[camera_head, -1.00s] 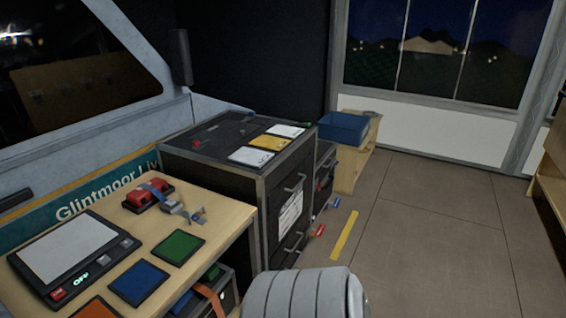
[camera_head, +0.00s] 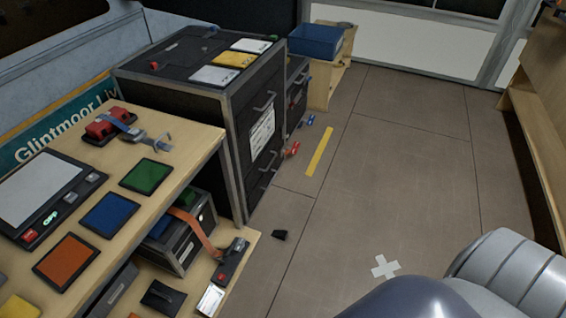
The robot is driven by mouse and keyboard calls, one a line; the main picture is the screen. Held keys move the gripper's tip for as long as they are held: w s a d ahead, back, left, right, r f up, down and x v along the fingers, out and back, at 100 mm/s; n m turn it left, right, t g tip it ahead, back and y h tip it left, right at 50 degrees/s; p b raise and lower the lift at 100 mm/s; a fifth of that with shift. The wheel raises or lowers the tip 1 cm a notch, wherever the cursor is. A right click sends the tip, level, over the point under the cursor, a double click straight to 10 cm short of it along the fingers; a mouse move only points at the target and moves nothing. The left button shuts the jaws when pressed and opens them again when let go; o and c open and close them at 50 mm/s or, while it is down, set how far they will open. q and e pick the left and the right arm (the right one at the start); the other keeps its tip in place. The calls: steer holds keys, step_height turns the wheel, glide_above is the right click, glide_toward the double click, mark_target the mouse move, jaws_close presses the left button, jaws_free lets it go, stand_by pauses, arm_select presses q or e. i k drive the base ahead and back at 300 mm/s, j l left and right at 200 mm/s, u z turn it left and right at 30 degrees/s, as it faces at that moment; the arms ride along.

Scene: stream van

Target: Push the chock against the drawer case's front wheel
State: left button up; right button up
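The drawer case (camera_head: 236,150) is a tall black case with grey metal edges, drawer handles and a white label on its front. It stands beside the wooden shelf unit. A small dark wedge-like piece, probably the chock (camera_head: 280,235), lies on the floor in front of the case's near corner, apart from it. I cannot make out the front wheel clearly. A small red part (camera_head: 291,149) shows low at the case's front. Neither gripper is in view; only grey rounded parts of my own body show at the lower right.
The wooden shelf unit (camera_head: 205,150) with pads and a scale stands at the left; its lower shelf reaches toward the chock. A yellow strip (camera_head: 319,152) and a white cross (camera_head: 385,267) mark the floor. A blue bin (camera_head: 315,42) stands behind. The middle floor is clear.

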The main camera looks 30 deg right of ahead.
mark_target(281, 235)
steer(key=z, duration=0.95)
steer(key=i+l+u, duration=0.15)
steer(key=u, duration=0.25)
steer(key=i+l+u, duration=0.1)
steer(key=l+u, duration=0.5)
steer(key=u, duration=0.2)
steer(key=i, duration=0.05)
